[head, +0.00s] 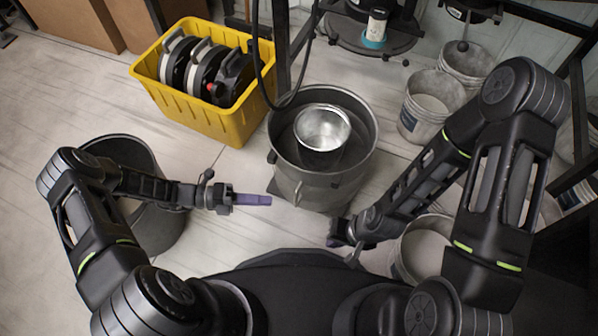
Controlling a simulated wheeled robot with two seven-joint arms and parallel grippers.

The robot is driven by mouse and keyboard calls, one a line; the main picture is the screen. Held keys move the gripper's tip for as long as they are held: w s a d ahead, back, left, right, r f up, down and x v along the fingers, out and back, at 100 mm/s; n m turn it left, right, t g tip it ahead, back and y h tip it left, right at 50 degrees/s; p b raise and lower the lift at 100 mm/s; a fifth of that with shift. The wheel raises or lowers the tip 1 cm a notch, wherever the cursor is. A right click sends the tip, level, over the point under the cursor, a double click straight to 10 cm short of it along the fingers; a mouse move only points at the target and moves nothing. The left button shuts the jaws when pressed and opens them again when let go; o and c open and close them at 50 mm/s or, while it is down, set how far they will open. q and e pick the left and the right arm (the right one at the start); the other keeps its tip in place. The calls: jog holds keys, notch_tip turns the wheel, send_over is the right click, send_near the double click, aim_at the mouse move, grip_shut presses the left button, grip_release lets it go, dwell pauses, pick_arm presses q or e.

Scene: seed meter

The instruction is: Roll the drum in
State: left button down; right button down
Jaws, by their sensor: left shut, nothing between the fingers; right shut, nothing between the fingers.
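My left gripper (256,199) has purple fingers, is shut and empty, and points right at the drum's lower left side, with a small gap. My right gripper (337,242) is shut and empty, low by the near right side of the drum. Its fingertips are small and partly hidden, so I cannot tell whether they touch the base.
A yellow crate (190,112) with dark round parts stands behind left. A dark bin (165,215) is behind my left arm. White buckets (418,118) stand at the right. A dark frame with a round plate (370,40) and a hanging cable (258,60) is behind the drum.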

pick_arm(q)
jog(key=shift+w+d+r+n+t+h, duration=0.25)
jog(key=shift+w+r+n+t+h, duration=0.4)
jog(key=shift+w+n+t, duration=0.3)
jog(key=shift+s, duration=0.1)
jog(key=w+d+b, duration=0.2)
jog(key=w+d, duration=0.3)
jog(key=d, duration=0.5)
jog(key=shift+d, duration=0.2)
jog(key=shift+w+b, duration=0.15)
jog(key=shift+b, duration=0.15)
